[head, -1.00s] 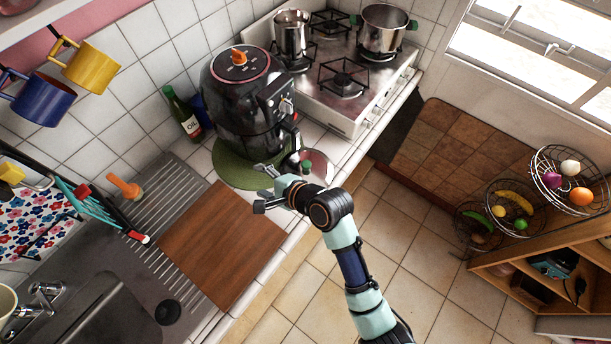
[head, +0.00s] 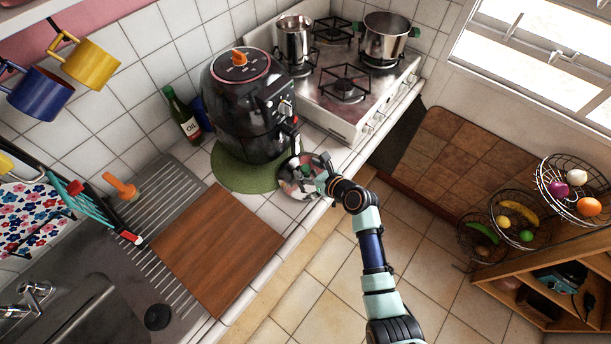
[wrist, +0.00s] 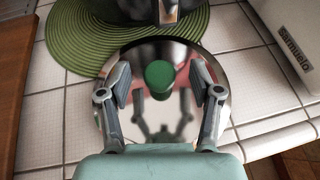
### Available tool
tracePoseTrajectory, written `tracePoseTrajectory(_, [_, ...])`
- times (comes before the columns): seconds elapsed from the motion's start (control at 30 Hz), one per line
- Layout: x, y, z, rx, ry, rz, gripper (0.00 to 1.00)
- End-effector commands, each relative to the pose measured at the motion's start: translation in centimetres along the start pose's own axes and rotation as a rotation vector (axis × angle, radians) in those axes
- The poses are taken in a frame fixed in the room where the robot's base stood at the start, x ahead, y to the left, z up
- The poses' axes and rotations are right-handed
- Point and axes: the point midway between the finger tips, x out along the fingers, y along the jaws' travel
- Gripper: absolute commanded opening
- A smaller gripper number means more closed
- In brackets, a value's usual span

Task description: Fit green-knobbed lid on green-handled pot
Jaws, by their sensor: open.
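The steel lid with a green knob (wrist: 160,76) lies on the white tiled counter beside the air fryer, its rim partly on or against the green mat. In the head view the lid (head: 291,182) is partly hidden by my gripper. My gripper (wrist: 160,88) is open, its two fingers on either side of the green knob, above the lid and apart from the knob. In the head view my gripper (head: 318,178) is over the lid's right part.
A black air fryer (head: 250,105) stands on the green mat (head: 232,176), close to the lid. A second steel pot (head: 294,42) is on the stove (head: 350,105). A wooden board (head: 218,250) lies left of the lid.

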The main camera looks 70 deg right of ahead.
Motion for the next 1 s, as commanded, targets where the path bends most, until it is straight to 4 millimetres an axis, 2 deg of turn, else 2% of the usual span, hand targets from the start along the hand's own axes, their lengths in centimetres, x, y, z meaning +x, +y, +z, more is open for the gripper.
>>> tracePoseTrajectory(0.1, [1.43, 0.03, -0.11, -0.001, 0.000, 0.001, 0.64])
tracePoseTrajectory(0.33, [1.56, 0.03, 0.01, -0.001, 0.001, 0.000, 0.64])
tracePoseTrajectory(0.7, [1.53, 0.03, 0.01, -0.001, 0.001, 0.000, 0.02])
tracePoseTrajectory(0.73, [1.53, 0.04, 0.00, -0.001, 0.001, 0.000, 0.00])
tracePoseTrajectory(1.0, [1.50, 0.02, 0.12, -0.002, 0.000, 0.000, 0.00])
